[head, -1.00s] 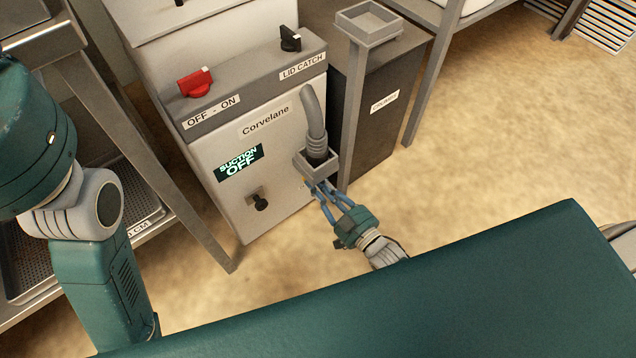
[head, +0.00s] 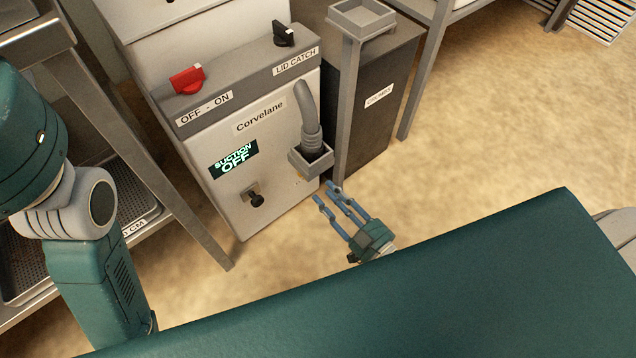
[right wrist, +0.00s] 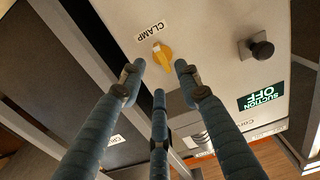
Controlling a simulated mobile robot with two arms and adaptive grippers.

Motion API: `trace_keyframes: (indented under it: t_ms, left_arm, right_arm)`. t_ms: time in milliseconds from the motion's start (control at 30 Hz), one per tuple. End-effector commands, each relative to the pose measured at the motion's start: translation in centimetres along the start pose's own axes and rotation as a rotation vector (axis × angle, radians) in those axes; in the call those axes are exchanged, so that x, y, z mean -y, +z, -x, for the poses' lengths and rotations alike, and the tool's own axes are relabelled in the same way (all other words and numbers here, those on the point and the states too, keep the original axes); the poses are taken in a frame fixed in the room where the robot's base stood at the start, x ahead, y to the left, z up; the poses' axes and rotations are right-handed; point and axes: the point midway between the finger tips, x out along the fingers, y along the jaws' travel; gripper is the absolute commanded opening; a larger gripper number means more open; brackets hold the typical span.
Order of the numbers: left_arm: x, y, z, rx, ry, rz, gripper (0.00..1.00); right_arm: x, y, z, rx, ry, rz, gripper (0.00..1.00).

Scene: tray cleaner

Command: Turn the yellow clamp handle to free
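The yellow clamp handle (right wrist: 162,54) is a small knob on the machine's pale front panel in the right wrist view, beside a "CLAMP" label (right wrist: 151,31). I cannot make it out in the head view. My right gripper (head: 328,193) is in front of the machine, below the hose holder. In the right wrist view its fingers (right wrist: 160,74) are spread and empty, with the handle showing between and beyond the two outer tips. They look apart from the handle. My left arm shows at the left of the head view, but its gripper is not visible.
The machine (head: 260,160) has a red off-on knob (head: 188,79), a black lid catch knob (head: 283,34) and a display (head: 233,160) reading "SUCTION OFF". A grey hose (head: 308,115) sits in a holder (head: 311,160). A thin post (head: 346,120) stands close to my right gripper.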

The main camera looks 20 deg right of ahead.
Motion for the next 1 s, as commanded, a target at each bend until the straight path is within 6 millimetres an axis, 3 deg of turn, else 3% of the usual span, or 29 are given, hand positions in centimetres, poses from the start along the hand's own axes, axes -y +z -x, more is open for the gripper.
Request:
trace_keyframes:
  t_ms: [100,300,1000]
  left_arm:
    - [0.0,0.0,0.0,0.001,-0.001,0.000,0.40]
    - [0.0,0.0,0.0,0.001,-0.001,0.000,0.40]
    - [0.0,0.0,0.0,0.001,-0.001,0.001,0.40]
  right_arm:
    - [0.1,0.1,2.6,0.003,-0.001,-0.001,0.33]
    - [0.0,0.0,5.0,0.000,0.000,0.000,0.33]
    - [0.0,0.0,5.5,-0.001,0.000,-0.001,0.33]
